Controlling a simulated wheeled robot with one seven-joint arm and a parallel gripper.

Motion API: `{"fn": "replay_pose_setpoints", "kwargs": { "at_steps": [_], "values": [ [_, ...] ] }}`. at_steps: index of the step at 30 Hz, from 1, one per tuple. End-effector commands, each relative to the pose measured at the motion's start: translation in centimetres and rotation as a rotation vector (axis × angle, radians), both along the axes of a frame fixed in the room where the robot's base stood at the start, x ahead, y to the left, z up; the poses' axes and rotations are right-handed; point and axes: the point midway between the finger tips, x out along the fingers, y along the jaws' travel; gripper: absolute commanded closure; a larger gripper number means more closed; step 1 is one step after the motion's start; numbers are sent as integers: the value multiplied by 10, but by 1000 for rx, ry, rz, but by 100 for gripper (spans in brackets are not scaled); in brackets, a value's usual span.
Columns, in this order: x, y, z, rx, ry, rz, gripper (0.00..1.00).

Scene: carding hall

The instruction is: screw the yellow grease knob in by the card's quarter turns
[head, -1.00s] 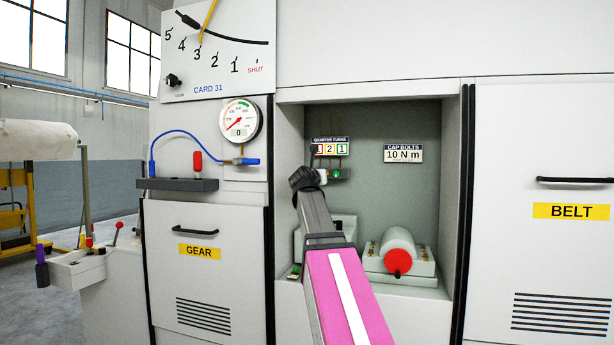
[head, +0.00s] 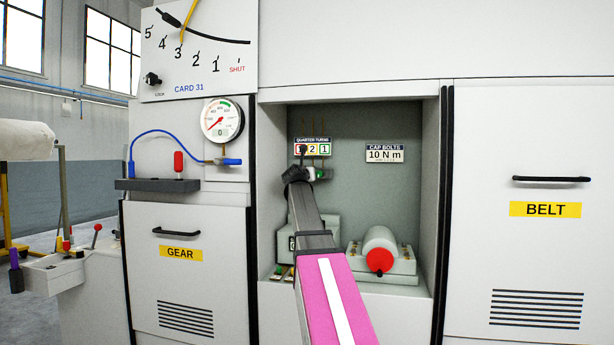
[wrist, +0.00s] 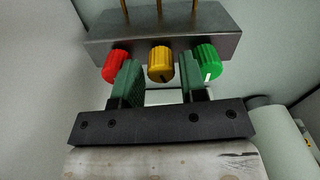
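In the wrist view, the yellow knob (wrist: 161,66) sits on the front of a grey block (wrist: 160,28), with a dark mark at its lower edge. The red knob (wrist: 115,66) is left of it and the green knob (wrist: 207,64) right. My gripper (wrist: 159,76) is open, its green fingers on either side of the yellow knob with visible gaps. In the head view, the quarter-turns card (head: 312,148) shows 2 on yellow and 1 on green; my arm covers part of its red box. The yellow knob is hidden there behind my gripper (head: 297,174).
The recess holds a white roller with a red end (head: 380,260) at lower right and a torque card (head: 385,154) on its back wall. The recess side walls stand close by. A gauge (head: 221,120) and the blue-hosed shelf (head: 157,185) are left, outside it.

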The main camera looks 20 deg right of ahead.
Motion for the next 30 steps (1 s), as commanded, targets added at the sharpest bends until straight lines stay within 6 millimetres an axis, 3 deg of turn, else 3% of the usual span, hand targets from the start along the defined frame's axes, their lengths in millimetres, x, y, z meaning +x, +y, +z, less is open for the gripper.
{"fn": "replay_pose_setpoints", "kwargs": {
  "at_steps": [7,8,11,18,30],
  "values": [
    [1,-1,0,0,0,0,61],
    [1,-1,0,0,0,0,65],
    [1,-1,0,0,0,0,96],
    [1,-1,0,28,-19,0,96],
    [0,-2,0,299,-202,0,96]
  ]
}}
